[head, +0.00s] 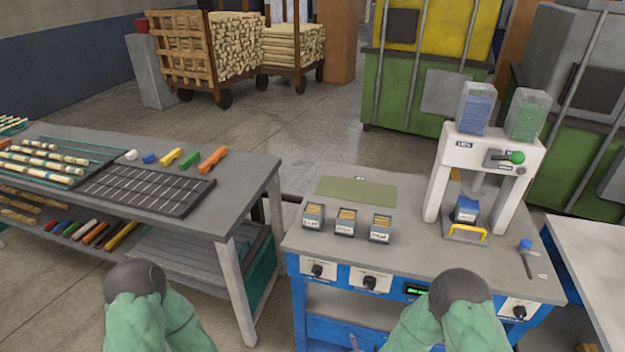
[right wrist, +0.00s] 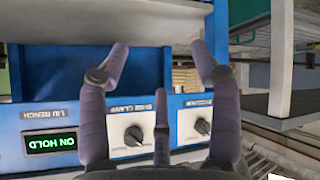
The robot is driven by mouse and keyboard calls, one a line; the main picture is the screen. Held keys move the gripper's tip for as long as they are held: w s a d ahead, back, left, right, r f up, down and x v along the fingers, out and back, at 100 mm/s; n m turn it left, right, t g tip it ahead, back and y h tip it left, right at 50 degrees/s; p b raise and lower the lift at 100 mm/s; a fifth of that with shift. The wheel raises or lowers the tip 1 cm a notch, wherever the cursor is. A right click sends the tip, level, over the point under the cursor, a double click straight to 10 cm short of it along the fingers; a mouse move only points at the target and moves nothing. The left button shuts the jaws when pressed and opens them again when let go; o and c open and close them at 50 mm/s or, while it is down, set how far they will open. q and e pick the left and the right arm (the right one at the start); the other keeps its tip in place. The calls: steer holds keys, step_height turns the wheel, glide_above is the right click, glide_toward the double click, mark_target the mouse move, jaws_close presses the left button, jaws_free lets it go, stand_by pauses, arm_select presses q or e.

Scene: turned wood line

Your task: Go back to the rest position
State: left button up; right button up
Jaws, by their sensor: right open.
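My right gripper (right wrist: 160,62) shows in the right wrist view with its purple-grey fingers spread wide. Nothing is between them. Behind it is the blue front panel of the lid bench, with round knobs and a green lit display (right wrist: 50,144). In the head view my two green arms with dark grey joints come in at the bottom, one at the left and one right of the middle. Neither gripper shows in the head view, and my left gripper is in no view.
The workbench (head: 410,275) holds three small labelled boxes, a green mat (head: 356,191) and a white press (head: 490,150) with a box under it. At the left, a grey table (head: 235,190) bears a slotted black tray (head: 145,187) and coloured pieces. A narrow gap separates the benches.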

steer(key=s+a+f+m+g+y, duration=0.1)
steer(key=s+m+g, duration=0.3)
steer(key=s, duration=0.4)
steer(key=s+a+f+m+g+y, duration=0.1)
steer(key=s+f+m+g+y, duration=0.1)
steer(key=s, duration=0.7)
steer(key=f+m+g, duration=0.1)
steer(key=m+g, duration=0.1)
steer(key=g, duration=0.1)
steer(key=shift+s+a+f+m+y+p, duration=0.2)
steer(key=shift+s+m+y+p, duration=0.1)
steer(key=shift+m+y+p, duration=0.1)
steer(key=shift+c, duration=0.3)
